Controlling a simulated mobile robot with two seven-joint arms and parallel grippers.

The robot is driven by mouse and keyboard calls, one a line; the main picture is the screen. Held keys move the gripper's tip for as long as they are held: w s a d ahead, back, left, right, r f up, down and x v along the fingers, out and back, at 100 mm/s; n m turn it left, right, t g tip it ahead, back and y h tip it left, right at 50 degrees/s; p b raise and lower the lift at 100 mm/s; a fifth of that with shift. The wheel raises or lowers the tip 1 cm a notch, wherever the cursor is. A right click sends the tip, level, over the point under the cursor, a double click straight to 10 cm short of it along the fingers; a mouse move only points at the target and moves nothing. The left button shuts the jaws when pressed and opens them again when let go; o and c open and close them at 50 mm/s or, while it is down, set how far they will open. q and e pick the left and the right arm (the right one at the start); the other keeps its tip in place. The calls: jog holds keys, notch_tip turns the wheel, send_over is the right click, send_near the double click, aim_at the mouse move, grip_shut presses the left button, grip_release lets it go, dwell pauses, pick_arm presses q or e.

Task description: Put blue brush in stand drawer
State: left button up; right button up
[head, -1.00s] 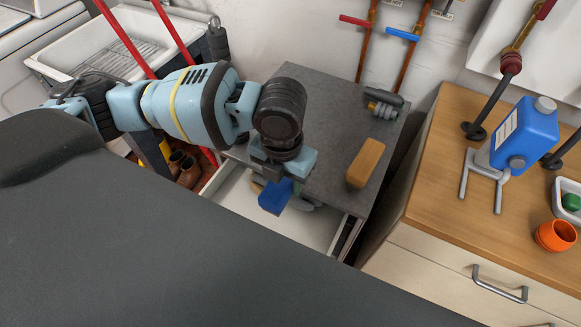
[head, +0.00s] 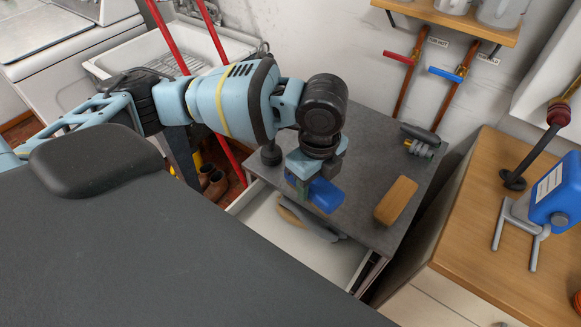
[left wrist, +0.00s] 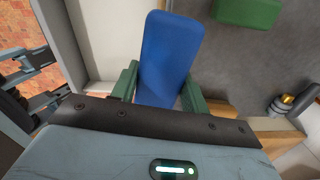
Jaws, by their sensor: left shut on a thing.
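My left gripper (head: 312,182) is shut on the blue brush (head: 326,195). It holds the brush in the air, in front of the grey stand's front edge in the head view. In the left wrist view the blue brush (left wrist: 170,52) points up between the green fingers of the left gripper (left wrist: 162,90). The stand drawer (head: 352,253) is pulled open below the gripper, with a pale interior. A tan and grey item (head: 312,226) lies inside it, partly hidden. My right gripper is out of view.
A green block (left wrist: 248,10) lies on the grey surface in the left wrist view.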

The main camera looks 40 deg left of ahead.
pick_arm(q)
jog(key=n, duration=0.3)
jog(key=w+r+n, duration=0.1)
jog(key=shift+a, duration=0.25)
jog(key=n, duration=0.2)
jog(key=r+n, duration=0.1)
jog(key=n, duration=0.1)
jog(key=w+n, duration=0.1)
jog(key=n, duration=0.1)
jog(key=shift+w+a+r, duration=0.1)
jog(key=shift+a+r, duration=0.15)
jog(key=shift+a, duration=0.1)
jog(key=n, duration=0.3)
jog(key=r+n, duration=0.1)
jog(key=shift+w+a+n, duration=0.25)
jog(key=shift+w+n, duration=0.05)
jog(key=shift+w, duration=0.05)
jog(key=n, duration=0.2)
jog(key=r+n, duration=0.1)
jog(key=n, duration=0.1)
jog(key=w+n, duration=0.1)
jog(key=shift+a+r+n, duration=0.2)
jog(key=shift+a+n, duration=0.15)
jog(key=shift+n, duration=0.05)
jog(key=shift+d, duration=0.1)
